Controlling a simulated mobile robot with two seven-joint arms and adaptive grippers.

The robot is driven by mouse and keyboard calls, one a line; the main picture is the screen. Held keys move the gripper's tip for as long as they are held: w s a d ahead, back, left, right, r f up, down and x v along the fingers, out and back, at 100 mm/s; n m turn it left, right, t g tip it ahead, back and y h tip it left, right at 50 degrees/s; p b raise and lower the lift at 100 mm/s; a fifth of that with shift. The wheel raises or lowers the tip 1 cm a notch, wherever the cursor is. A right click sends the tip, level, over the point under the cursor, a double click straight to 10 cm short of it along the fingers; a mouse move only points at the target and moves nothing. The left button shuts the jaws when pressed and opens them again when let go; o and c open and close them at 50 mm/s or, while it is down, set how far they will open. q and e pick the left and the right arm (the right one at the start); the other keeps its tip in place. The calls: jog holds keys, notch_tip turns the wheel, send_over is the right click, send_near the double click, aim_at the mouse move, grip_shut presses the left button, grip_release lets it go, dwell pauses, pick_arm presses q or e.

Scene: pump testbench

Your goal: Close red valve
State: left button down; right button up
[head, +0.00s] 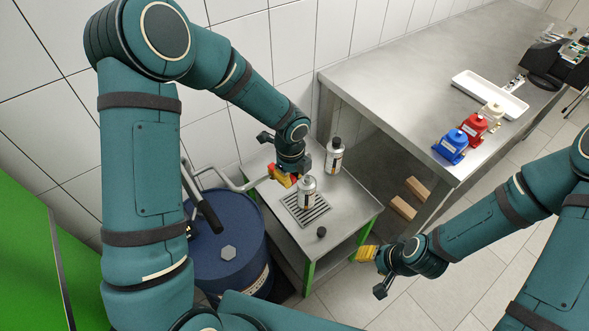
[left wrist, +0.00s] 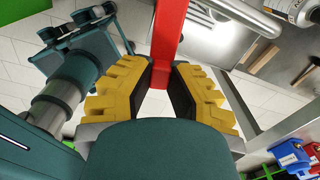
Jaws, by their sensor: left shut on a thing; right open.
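The red valve handle (left wrist: 168,30) shows in the left wrist view as a straight red bar running up between my left gripper's yellow fingers (left wrist: 163,80). My left gripper is shut on it. In the head view my left gripper (head: 283,179) is at the end of the silver pipe above the small metal table, just behind the open bottle. There the fingers and wrist hide most of the valve. My right gripper (head: 373,271) is open and empty, in front of the table's right side.
A silver bottle (head: 307,194) stands on the table's grate (head: 318,212); a black-capped bottle (head: 334,157) stands behind it. A loose black cap (head: 321,232) lies nearer. A blue drum (head: 222,270) is at left. The workbench (head: 400,95) at right holds a white tray (head: 470,82) and coloured items.

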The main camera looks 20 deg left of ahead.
pick_arm(q)
jog(key=shift+s+a+f+m+p, duration=0.1)
jog(key=shift+s+a+m+p, duration=0.15)
jog(key=shift+m, duration=0.3)
jog(key=shift+s+a+m+p, duration=0.15)
jog(key=shift+s+m, duration=0.2)
jog(key=shift+m, duration=0.2)
jog(key=c, duration=0.9)
grip_release()
notch_tip(320, 180, up, 12)
